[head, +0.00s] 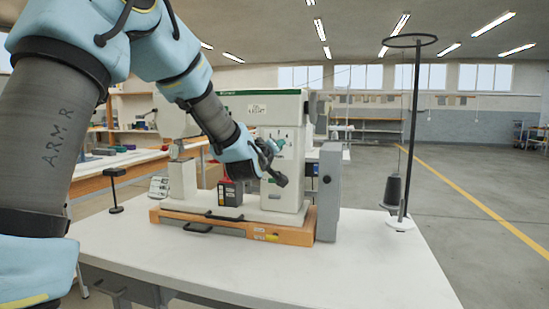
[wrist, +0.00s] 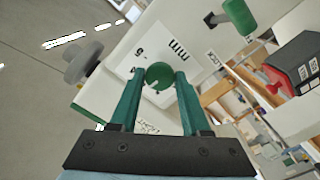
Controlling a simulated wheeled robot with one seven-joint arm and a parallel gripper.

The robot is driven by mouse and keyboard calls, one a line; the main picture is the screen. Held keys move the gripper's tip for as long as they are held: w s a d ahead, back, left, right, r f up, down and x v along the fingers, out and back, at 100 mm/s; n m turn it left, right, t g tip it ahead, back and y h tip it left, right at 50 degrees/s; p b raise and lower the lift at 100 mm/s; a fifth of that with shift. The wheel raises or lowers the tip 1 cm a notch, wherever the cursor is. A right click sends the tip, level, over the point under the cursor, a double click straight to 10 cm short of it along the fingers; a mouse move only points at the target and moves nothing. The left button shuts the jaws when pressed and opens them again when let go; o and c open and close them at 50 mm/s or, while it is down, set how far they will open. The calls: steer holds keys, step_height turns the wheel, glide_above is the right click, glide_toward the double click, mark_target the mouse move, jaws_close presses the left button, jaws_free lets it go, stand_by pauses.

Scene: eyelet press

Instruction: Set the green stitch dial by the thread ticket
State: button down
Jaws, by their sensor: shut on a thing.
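The green stitch dial (wrist: 159,76) is a round green knob with a pale mark on its face, in the middle of the wrist view. It sits on the white machine panel beside printed "mm" and a numeral. My gripper (head: 278,145) is at the front of the white machine (head: 287,185) in the head view. Its green fingers are shut on the dial, one on each side. The dial is hidden behind the gripper in the head view. A small label (head: 257,109) is on the machine's upper body, too small to read. I cannot tell which thing is the thread ticket.
A second green knob (wrist: 240,16) sits near a "LOCK" label. A grey knob (wrist: 83,62) is on the other side. A black box with red (head: 230,192) stands on the machine bed. A dark thread cone (head: 392,193) is at right. The front tabletop (head: 250,265) is clear.

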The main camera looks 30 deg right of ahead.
steer(key=shift+n+b, duration=0.4)
steer(key=shift+n, duration=0.2)
steer(key=shift+c, duration=1.9)
jaws_free()
steer(key=b+v, duration=0.2)
steer(key=v, duration=0.8)
steer(key=shift+s+a, duration=0.3)
